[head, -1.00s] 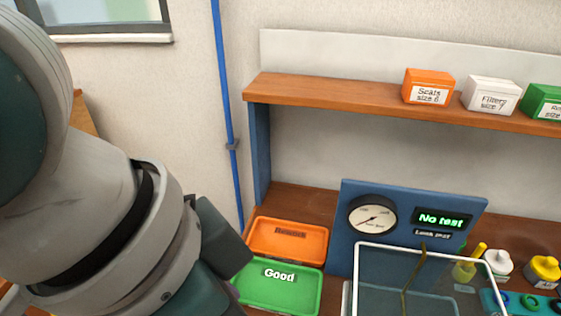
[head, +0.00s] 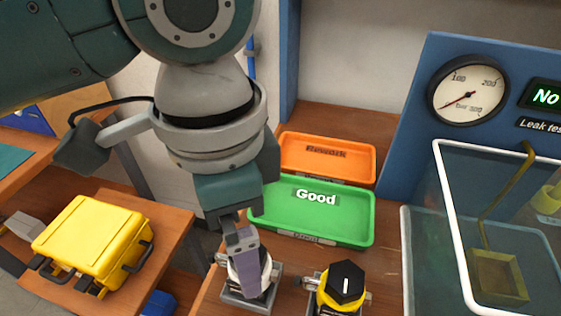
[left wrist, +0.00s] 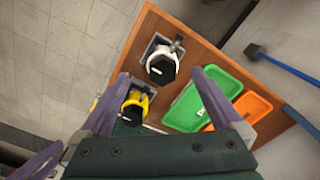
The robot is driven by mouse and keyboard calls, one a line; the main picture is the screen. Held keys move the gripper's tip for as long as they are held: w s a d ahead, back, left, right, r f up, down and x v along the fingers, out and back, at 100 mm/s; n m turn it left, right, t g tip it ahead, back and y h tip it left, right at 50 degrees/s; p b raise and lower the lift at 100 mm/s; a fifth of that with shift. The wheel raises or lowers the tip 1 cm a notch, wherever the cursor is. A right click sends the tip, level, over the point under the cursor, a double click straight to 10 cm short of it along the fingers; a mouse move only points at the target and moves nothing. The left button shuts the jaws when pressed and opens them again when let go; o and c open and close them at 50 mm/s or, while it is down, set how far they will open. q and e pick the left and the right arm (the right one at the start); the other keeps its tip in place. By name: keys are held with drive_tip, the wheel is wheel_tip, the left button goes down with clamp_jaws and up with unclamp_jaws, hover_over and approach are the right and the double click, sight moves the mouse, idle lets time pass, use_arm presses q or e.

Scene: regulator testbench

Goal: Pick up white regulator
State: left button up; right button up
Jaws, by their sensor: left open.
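The white regulator (head: 267,264) stands in a grey holder on the wooden bench in the head view, partly hidden behind my left gripper (head: 243,266). In the left wrist view the white regulator (left wrist: 163,68), with its black knob, lies ahead between the two spread fingertips of my open left gripper (left wrist: 158,76). No contact is visible, and the gap to the regulator is hard to judge. A yellow regulator (head: 341,290) with a black knob stands to its right in the head view. It also shows in the left wrist view (left wrist: 134,106), near one finger. My right gripper is not in view.
The green Good tray (head: 350,228) and orange Rework tray (head: 364,163) lie behind the regulators. The test tank's white-rimmed frame (head: 449,215) stands to the right, with a gauge panel (head: 414,113) behind. A yellow case (head: 85,235) sits on a side table to the left.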

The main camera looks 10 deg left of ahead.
use_arm(q)
drive_tip(key=f, duration=0.5)
drive_tip(key=shift+w, duration=0.25)
drive_tip(key=shift+r, duration=0.1)
clamp_jaws()
idle(0.4)
drive_tip(key=shift+d, duration=0.1)
